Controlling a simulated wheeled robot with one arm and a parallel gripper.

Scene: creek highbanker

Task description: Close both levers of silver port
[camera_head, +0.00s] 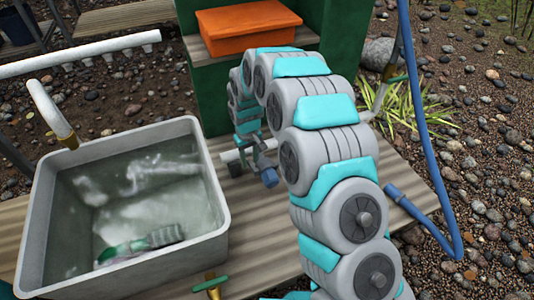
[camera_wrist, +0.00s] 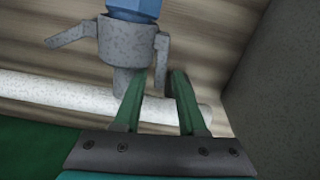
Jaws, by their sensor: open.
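The silver port (camera_wrist: 127,42) is a grey speckled coupling joining a blue hose end (camera_wrist: 133,8) to a white pipe (camera_wrist: 60,92). Its left lever (camera_wrist: 72,32) sticks out sideways from the body. Its right lever (camera_wrist: 161,52) angles down along the other side, with a gap to the body. My gripper (camera_wrist: 160,76) is open, its green fingers below the right lever; the lever's lower end appears near the left fingertip, contact unclear. In the head view the small port (camera_head: 262,160) is beside my arm, and my fingers cannot be made out.
A grey water basin (camera_head: 216,190) stands left of the port on the wooden deck (camera_head: 262,235). A green cabinet and an orange tray (camera_head: 248,27) are behind. A blue hose (camera_head: 428,150) runs at right. A green-handled valve (camera_head: 211,286) is in front.

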